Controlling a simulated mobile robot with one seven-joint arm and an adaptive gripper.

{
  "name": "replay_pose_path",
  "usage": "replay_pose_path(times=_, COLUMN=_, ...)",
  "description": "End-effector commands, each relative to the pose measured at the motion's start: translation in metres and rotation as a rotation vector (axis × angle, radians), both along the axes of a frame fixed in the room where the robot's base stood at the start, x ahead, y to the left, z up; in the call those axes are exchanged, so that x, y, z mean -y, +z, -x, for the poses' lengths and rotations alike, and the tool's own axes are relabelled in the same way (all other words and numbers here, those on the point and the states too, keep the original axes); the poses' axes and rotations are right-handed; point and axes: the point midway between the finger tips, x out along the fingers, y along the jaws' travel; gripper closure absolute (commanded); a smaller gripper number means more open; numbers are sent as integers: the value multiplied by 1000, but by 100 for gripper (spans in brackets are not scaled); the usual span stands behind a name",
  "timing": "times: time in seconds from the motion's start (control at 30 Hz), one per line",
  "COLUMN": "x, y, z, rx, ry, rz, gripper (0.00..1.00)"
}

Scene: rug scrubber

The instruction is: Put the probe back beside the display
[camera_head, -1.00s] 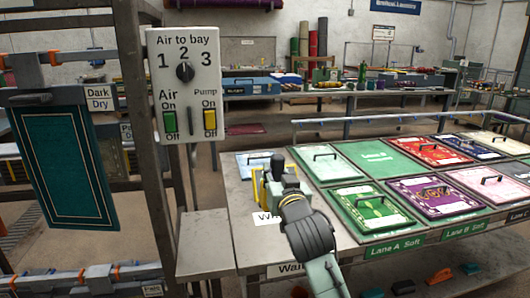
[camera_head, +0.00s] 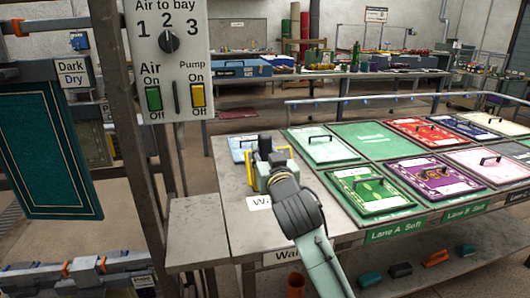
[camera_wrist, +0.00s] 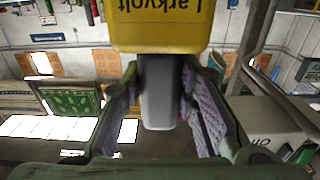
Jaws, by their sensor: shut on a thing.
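My gripper (camera_head: 267,168) is at the left end of the bench, above or in front of its grey top; the gap is unclear. In the wrist view my gripper (camera_wrist: 160,112) has its fingers on either side of a grey stem (camera_wrist: 160,90). The stem runs from under a yellow body (camera_wrist: 162,22) with upside-down "Larkvolt" lettering; this looks like the probe, held between the fingers. I cannot make out a separate display; the arm and gripper hide that part of the bench.
A grey bench (camera_head: 245,218) carries rug samples with handles, including green (camera_head: 368,192) and purple (camera_head: 435,180) ones. A pale blue card (camera_head: 242,143) lies behind the gripper. A post with a switch panel (camera_head: 170,60) stands left, beside a hanging teal rug (camera_head: 45,150).

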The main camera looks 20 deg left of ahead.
Motion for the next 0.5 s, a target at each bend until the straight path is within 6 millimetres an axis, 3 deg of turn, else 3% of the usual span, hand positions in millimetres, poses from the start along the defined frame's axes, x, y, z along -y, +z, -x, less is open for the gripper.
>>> replay_pose_path(times=0.5, x=1, y=-50, z=0, rx=1, ry=-1, rz=-2, gripper=100)
